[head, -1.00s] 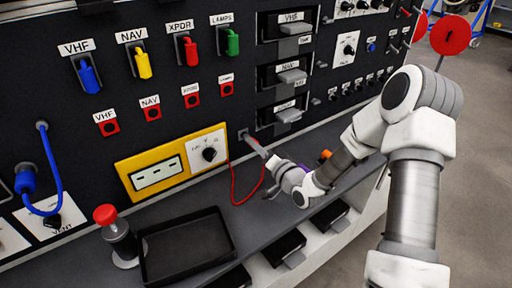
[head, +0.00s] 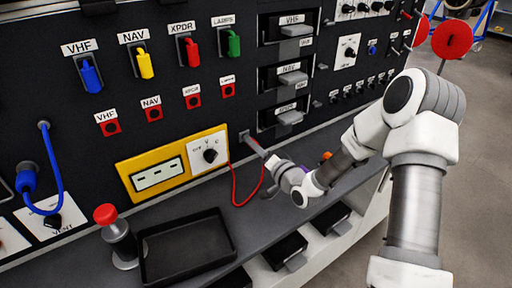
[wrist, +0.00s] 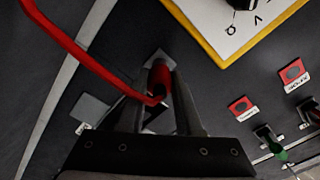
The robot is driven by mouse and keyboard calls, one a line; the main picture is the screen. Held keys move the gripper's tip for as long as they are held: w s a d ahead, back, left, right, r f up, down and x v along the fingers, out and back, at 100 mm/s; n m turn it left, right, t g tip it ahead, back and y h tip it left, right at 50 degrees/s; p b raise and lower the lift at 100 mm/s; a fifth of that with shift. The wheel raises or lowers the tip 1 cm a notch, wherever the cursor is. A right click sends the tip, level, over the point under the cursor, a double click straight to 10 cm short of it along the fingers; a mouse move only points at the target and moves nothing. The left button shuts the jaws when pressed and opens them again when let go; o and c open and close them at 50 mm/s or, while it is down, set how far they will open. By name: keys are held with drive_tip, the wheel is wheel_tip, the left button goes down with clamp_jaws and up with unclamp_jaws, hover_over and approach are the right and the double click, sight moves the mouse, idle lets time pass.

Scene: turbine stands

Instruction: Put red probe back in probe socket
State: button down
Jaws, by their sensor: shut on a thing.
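The red probe (wrist: 160,80) is between my gripper's fingers in the wrist view, its tip end up against a small grey square socket plate on the dark panel. The probe socket (head: 243,134) shows in the head view just right of the yellow meter. My gripper (head: 262,150) is shut on the probe and points at the socket; it also shows in the wrist view (wrist: 158,95). The red cable (head: 235,190) loops from the meter down and up to the probe. The fingers partly hide the probe and socket, so I cannot tell how deep the tip sits.
The yellow meter (head: 125,166) is left of the socket. A black tray (head: 150,275) and a red-topped post (head: 105,214) stand on the shelf below. Black module slots with grey handles (head: 290,117) are close to the right of my gripper.

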drive_tip(key=shift+w+a+r, duration=0.25)
drive_tip(key=shift+a+r, duration=0.05)
drive_tip(key=c, duration=0.7)
unclamp_jaws()
drive_tip(key=shift+w+a+f, duration=0.15)
drive_tip(key=shift+w+f, duration=0.05)
drive_tip(key=shift+f, duration=0.05)
drive_tip(key=o, duration=0.4)
drive_tip(key=shift+s+d, duration=0.1)
drive_tip(key=shift+d, duration=0.1)
drive_tip(key=shift+c, duration=0.2)
drive_tip(key=v, duration=0.7)
